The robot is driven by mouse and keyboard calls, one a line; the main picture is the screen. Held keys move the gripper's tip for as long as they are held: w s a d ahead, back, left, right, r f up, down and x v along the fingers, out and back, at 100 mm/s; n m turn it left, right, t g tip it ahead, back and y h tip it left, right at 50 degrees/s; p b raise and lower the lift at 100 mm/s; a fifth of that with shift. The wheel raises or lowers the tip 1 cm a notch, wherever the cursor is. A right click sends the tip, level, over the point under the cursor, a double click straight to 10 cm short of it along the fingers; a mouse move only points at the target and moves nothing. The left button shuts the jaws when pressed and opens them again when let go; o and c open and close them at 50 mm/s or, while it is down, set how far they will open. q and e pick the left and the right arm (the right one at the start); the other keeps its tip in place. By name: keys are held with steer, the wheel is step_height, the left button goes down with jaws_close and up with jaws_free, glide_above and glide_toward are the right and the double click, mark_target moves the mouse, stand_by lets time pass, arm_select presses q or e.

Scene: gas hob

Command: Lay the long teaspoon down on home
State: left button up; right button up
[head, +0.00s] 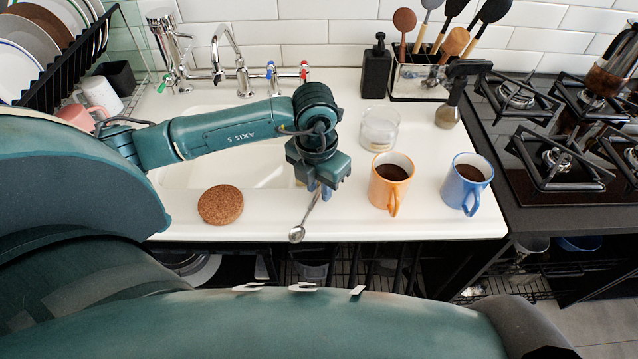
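The long teaspoon (304,220) is silver and shows in the head view near the front edge of the white counter. My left gripper (321,190) points down and is shut on the upper part of its handle, which the gripper hides. The spoon hangs tilted, its bowl low and to the left of the gripper. The bowl appears over or just past the counter's front edge; I cannot tell whether it touches anything. I see no marked spot called home. My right gripper is not in view.
An orange mug (386,187) and a blue mug (464,187), both with dark liquid, stand to the right. A glass jar (379,128) stands behind them. A round cork mat (220,205) lies left. The gas hob (560,165) is far right. The white counter (270,226) is bare around the spoon.

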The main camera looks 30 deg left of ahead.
arm_select(q)
step_height(320, 180, up, 13)
steer(key=shift+s, duration=0.35)
stand_by(0.5)
